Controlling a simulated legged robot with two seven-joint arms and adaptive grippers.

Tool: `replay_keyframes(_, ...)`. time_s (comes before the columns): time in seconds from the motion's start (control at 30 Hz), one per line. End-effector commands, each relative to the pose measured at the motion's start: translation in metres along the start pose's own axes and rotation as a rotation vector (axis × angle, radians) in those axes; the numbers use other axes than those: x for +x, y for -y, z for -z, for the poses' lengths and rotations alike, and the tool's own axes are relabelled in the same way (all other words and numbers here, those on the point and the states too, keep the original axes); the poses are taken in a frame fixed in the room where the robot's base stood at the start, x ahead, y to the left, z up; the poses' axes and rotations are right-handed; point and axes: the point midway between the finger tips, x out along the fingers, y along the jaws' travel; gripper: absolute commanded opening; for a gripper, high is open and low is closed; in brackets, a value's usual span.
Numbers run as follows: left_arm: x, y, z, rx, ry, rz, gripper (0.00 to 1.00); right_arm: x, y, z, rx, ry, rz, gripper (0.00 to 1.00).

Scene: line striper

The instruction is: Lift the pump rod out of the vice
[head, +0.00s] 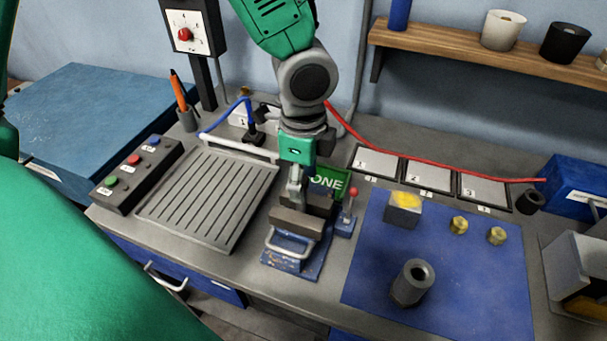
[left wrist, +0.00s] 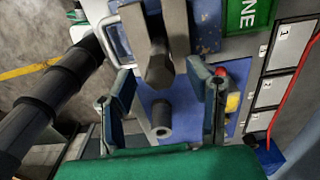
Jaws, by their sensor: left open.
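The vice (head: 290,262) stands on the bench in the middle of the head view, with a blue base and grey jaws. In the left wrist view, its jaws (left wrist: 176,28) show at the top. A dark grey piece between them, seemingly the pump rod (left wrist: 159,68), points towards the camera. My left gripper (head: 297,172) hangs just above the vice, pointing down. In the left wrist view its two fingers (left wrist: 162,80) are spread, one on each side of the grey piece, with gaps. In the head view the gripper hides most of the rod. My right gripper is not in view.
A blue mat (head: 460,285) right of the vice holds a hollow grey cylinder (head: 411,283), a yellow-topped block (head: 403,210) and two brass nuts (head: 459,225). A red-knobbed lever (head: 352,192) and green sign (head: 332,182) stand close by. A grooved plate (head: 210,200) lies left.

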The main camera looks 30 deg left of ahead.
Motion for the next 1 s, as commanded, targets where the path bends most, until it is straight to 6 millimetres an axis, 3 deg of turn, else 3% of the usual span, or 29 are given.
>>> replay_keyframes(0.23, 0.000, 0.000, 0.000, 0.000, 0.000, 0.000, 0.45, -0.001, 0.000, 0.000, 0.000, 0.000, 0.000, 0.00)
replay_keyframes(0.27, 0.000, 0.000, 0.000, 0.000, 0.000, 0.000, 0.38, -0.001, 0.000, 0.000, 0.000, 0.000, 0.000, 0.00)
replay_keyframes(0.37, 0.000, 0.000, 0.000, 0.000, 0.000, 0.000, 0.03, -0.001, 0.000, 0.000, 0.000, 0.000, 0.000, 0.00)
replay_keyframes(0.4, 0.000, 0.000, 0.000, 0.000, 0.000, 0.000, 0.00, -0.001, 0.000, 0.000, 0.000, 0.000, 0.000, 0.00)
replay_keyframes(1.0, -0.019, 0.000, 0.001, 0.000, 0.000, 0.002, 0.00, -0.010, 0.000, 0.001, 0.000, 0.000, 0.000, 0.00)
